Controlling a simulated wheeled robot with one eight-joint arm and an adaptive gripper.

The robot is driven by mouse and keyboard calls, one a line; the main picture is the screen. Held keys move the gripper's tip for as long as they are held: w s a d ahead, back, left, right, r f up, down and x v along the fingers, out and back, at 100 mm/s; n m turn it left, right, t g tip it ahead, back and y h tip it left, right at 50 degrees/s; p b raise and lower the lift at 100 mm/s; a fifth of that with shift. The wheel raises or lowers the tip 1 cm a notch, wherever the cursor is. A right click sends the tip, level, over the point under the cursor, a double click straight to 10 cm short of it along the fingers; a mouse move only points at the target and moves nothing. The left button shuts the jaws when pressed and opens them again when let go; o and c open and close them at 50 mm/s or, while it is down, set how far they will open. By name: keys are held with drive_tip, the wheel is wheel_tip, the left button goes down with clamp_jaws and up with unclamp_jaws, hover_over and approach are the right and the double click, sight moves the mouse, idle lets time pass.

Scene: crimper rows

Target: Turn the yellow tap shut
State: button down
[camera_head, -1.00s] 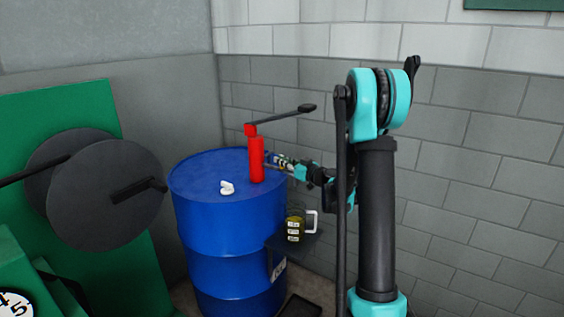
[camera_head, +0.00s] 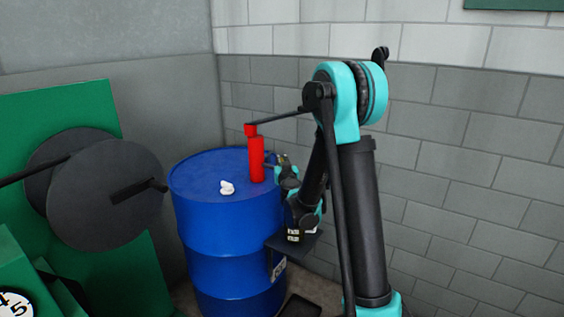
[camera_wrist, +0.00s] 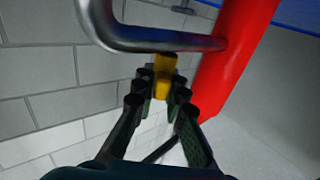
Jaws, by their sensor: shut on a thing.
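The yellow tap (camera_wrist: 164,67) shows in the wrist view as a small yellow piece beneath the grey metal pipe (camera_wrist: 150,40). My gripper (camera_wrist: 163,82) has its black fingers closed around the yellow piece from both sides, hiding part of it. The pipe joins the red pump body (camera_wrist: 235,50), just right of my fingers. In the head view my gripper (camera_head: 281,162) is beside the red pump (camera_head: 256,160) on the blue drum (camera_head: 225,230). The tap cannot be made out there.
A white lumpy object (camera_head: 227,187) lies on the drum top. The pump's black handle (camera_head: 280,118) reaches right, overlapping my arm in view. A brick wall (camera_head: 460,170) stands behind.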

drive_tip(key=m+h, duration=0.2)
drive_tip(key=h, duration=0.1)
drive_tip(key=m+h, duration=0.2)
drive_tip(key=h, duration=0.1)
drive_tip(key=shift+a+g, duration=0.15)
drive_tip(key=shift+g, duration=0.25)
drive_tip(key=shift+m+g+h, duration=0.65)
drive_tip(key=shift+m+h, duration=0.3)
drive_tip(key=shift+h, duration=0.45)
drive_tip(key=shift+m+g+h, duration=0.65)
drive_tip(key=shift+m+h, duration=0.3)
drive_tip(key=shift+h, duration=0.45)
drive_tip(key=c, duration=1.6)
unclamp_jaws()
drive_tip(key=shift+o, duration=0.2)
drive_tip(key=v, duration=1.1)
drive_tip(key=shift+s+a, duration=0.2)
drive_tip(key=shift+s, duration=0.15)
